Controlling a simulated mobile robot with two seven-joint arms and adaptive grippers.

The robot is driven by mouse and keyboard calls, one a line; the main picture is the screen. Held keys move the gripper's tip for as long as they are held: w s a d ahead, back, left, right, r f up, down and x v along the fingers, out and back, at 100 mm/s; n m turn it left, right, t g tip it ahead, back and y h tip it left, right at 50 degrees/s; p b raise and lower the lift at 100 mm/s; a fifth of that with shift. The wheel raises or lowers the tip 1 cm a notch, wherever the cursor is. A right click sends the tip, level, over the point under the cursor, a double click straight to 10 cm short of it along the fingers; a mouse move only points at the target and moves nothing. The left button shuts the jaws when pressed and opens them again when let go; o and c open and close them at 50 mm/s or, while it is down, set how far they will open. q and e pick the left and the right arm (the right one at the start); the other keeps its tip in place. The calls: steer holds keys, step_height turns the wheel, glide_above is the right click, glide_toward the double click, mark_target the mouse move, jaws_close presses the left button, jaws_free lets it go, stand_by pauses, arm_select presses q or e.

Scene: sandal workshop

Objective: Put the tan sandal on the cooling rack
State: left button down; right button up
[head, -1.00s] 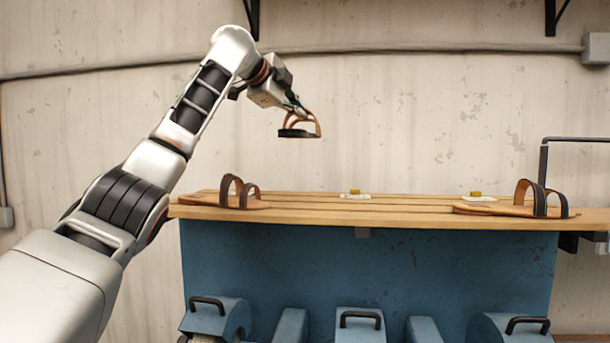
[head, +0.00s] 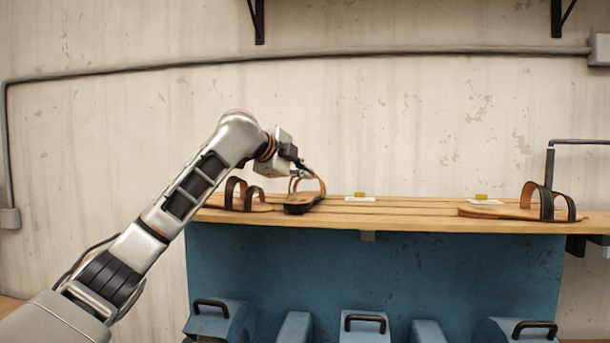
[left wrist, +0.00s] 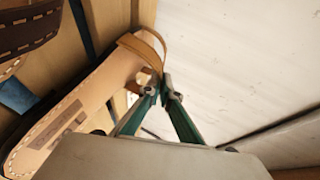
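The tan sandal (head: 303,205) has tan straps and shows a dark underside in the head view. It is at the slatted wooden cooling rack (head: 400,212), left of its middle, slightly tilted; I cannot tell whether its whole sole touches the slats. My left gripper (head: 303,172) is above it with its fingers closed on a strap. In the left wrist view the fingers (left wrist: 161,84) meet at the tan strap, and the pale stitched insole of the tan sandal (left wrist: 78,112) runs to the lower left. My right gripper is out of view.
A dark-strapped sandal (head: 242,204) lies close to the left of the tan one. Another (head: 520,212) lies at the rack's right end. Two small yellow blocks on white pads (head: 360,197) (head: 481,199) sit toward the back. The rack's middle is otherwise clear.

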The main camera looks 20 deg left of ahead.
arm_select(q)
steer(key=shift+f, duration=0.3)
steer(key=shift+f, duration=0.1)
steer(key=c, duration=2.3)
jaws_free()
